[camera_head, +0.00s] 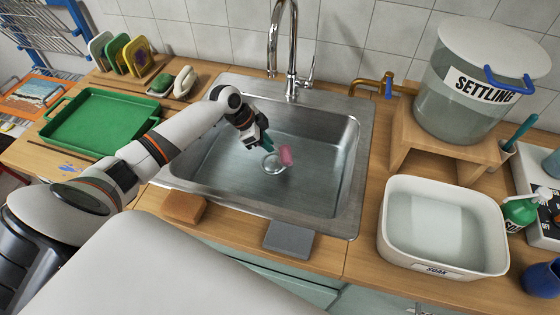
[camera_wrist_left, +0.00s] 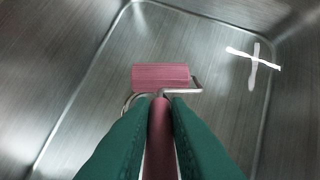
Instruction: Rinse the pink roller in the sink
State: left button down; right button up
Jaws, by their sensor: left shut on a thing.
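The pink roller (camera_head: 286,156) is inside the metal sink (camera_head: 330,172), held above its floor. In the left wrist view the roller (camera_wrist_left: 160,76) lies crosswise ahead of the fingers, with a metal frame bent round to a dark pink handle (camera_wrist_left: 160,135). My left gripper (camera_head: 266,143) has green fingers shut on that handle; they also show in the left wrist view (camera_wrist_left: 160,125). I cannot tell whether the roller is wet. The chrome faucet (camera_head: 292,60) stands behind the sink, and no water stream shows. My right gripper is not in view.
A white soak tub (camera_head: 440,268) stands right of the sink, below a settling tank (camera_head: 478,75) on a wooden stand. A brown sponge (camera_head: 183,206) and a grey block (camera_head: 288,239) lie at the front edge. A green tray (camera_head: 98,120) is at the left.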

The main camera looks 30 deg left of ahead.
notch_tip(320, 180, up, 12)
jog(key=p, duration=1.1)
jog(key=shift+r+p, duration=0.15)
jog(key=shift+p, duration=0.25)
dwell(1.8)
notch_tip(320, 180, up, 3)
jog(key=p, duration=0.3)
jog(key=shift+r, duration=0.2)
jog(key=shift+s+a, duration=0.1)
dwell(0.6)
